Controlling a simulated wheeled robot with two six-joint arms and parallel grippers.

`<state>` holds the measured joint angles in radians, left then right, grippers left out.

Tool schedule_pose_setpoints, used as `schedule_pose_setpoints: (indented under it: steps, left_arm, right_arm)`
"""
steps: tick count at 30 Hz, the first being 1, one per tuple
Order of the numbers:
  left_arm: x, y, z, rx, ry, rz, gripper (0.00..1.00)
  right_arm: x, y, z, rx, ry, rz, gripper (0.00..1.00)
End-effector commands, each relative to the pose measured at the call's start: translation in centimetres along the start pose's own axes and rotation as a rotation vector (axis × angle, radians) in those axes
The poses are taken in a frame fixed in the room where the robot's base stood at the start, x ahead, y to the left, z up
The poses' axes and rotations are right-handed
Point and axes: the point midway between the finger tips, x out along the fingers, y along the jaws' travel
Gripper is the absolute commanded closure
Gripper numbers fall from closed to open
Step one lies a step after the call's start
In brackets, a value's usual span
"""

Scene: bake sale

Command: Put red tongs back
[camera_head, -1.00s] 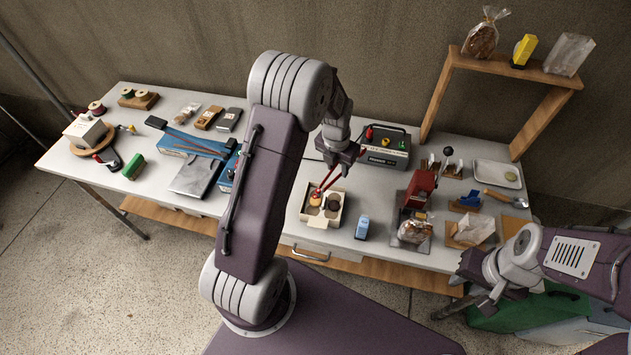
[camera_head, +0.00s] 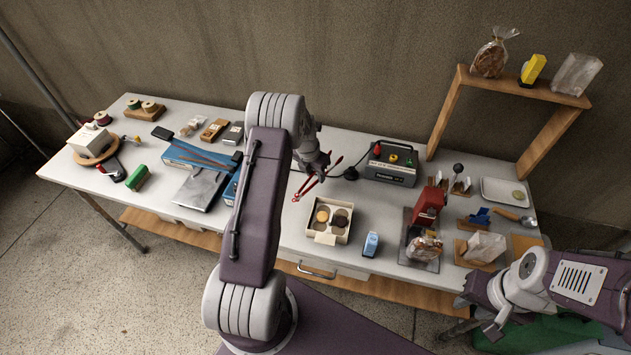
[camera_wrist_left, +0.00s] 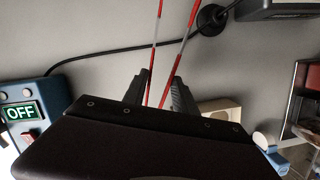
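My left gripper (camera_head: 322,172) is shut on the red tongs (camera_head: 304,189) and holds them behind the open cookie box, over the white table. In the left wrist view the tongs' red and pale arms (camera_wrist_left: 157,40) pass between the two fingers (camera_wrist_left: 158,90) and spread apart toward the top. The tongs' lower ends are hidden by the gripper body there. My right gripper (camera_head: 476,312) hangs at the lower right near the table's front edge, with no object seen in it; its finger opening is unclear.
The open box (camera_head: 342,237) with round cookies stands in front of the tongs. A dark appliance (camera_head: 391,165) is right of them, its black cable crossing the table. A blue device (camera_head: 187,157) with an OFF sign (camera_wrist_left: 21,113) is to the left. A red press (camera_head: 428,207) stands right.

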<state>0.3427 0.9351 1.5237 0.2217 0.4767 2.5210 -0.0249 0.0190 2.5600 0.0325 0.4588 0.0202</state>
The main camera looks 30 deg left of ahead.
Motion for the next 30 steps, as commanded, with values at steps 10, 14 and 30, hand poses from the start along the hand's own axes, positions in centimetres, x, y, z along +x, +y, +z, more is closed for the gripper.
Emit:
schedule_pose_setpoints:
  steps: [10,14,30]
  left_arm:
    - [3.9,0.0,-0.9,0.0,0.0,0.0,0.71]
    - [3.9,0.0,-0.9,0.0,-0.001,0.0,0.71]
    - [4.1,-0.1,-1.0,0.0,0.0,0.0,0.45]
  right_arm:
    - [-0.3,0.0,0.0,0.0,0.0,0.0,0.68]
    - [-0.2,0.0,0.0,0.0,0.0,0.0,0.68]
    - [-0.1,0.0,0.0,0.0,0.0,0.0,0.68]
